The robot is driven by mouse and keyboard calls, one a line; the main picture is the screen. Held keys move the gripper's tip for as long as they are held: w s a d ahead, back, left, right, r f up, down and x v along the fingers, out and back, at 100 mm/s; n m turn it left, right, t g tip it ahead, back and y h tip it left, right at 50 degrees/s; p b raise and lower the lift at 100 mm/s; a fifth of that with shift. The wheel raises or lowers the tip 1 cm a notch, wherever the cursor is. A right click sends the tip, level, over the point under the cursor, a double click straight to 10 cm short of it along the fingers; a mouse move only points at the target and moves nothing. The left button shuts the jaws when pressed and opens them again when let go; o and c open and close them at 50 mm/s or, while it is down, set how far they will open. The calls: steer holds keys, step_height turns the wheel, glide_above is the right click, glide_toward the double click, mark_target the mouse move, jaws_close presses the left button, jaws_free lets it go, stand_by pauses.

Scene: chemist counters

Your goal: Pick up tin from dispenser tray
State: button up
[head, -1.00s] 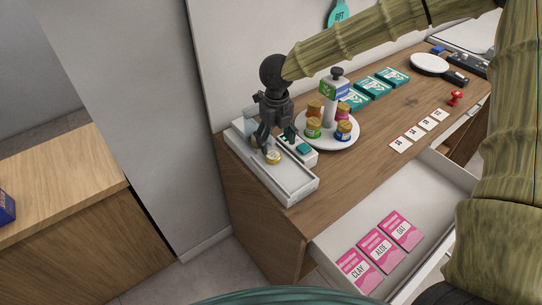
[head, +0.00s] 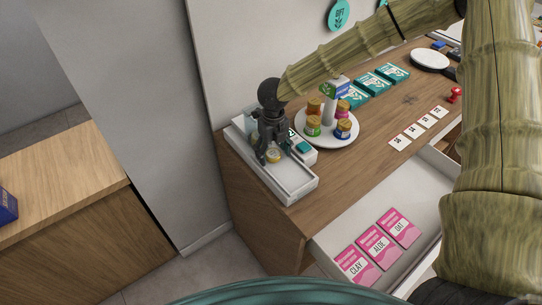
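A small round tin (head: 273,156) with a pale lid and gold-coloured rim sits in the white dispenser tray (head: 290,190) at the left end of the wooden counter. My dark gripper (head: 274,158) points down over the tray. Its fingers are spread, one on each side of the tin in the picture. I cannot tell whether either finger touches it. The gripper hides the back part of the dispenser.
A round white stand (head: 345,140) with several small jars and a pump bottle (head: 329,108) is close on the right. Teal boxes (head: 372,84) and white cards (head: 411,131) lie further along. An open drawer (head: 343,225) holds pink packets (head: 379,245).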

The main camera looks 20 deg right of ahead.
steer(key=c, duration=0.9)
steer(key=shift+d, duration=0.1)
